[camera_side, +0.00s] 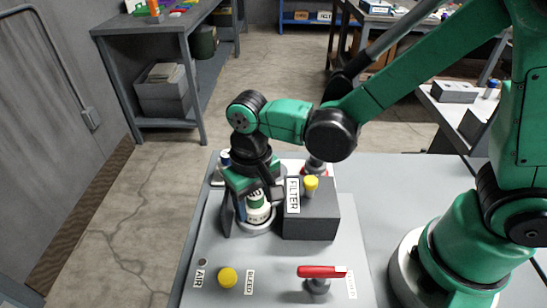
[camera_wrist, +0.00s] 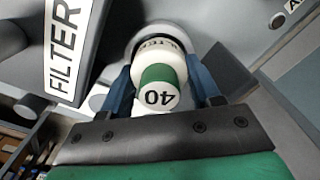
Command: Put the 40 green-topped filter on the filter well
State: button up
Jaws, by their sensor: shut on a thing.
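The green-topped filter (camera_side: 257,209) is a white cylinder with a green band. It also shows in the wrist view (camera_wrist: 157,74), where its end reads 40. My gripper (camera_wrist: 161,88) is shut on it, with one blue finger on each side; in the side view my gripper (camera_side: 254,203) points down over the panel. The filter well (camera_side: 262,231) is a pale round ring directly beneath the filter, left of the box marked FILTER. The filter's lower end lies within the ring's outline; I cannot tell whether it is seated or just above.
The dark FILTER box (camera_side: 312,219) with a yellow knob (camera_side: 311,185) stands close on the right of my gripper. A yellow BLEED knob (camera_side: 228,277) and a red-handled valve (camera_side: 320,273) are at the panel's front. Small items behind my gripper are partly hidden.

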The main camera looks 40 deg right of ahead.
jog(key=shift+f, duration=0.9)
dwell(1.4)
jog(key=o, duration=1.4)
jog(key=shift+c, duration=0.2)
jog(key=c, duration=0.4)
jog(key=shift+o, duration=0.8)
jog(key=shift+r, duration=0.75)
jog(key=shift+o, duration=0.8)
jog(key=shift+r, duration=3.2)
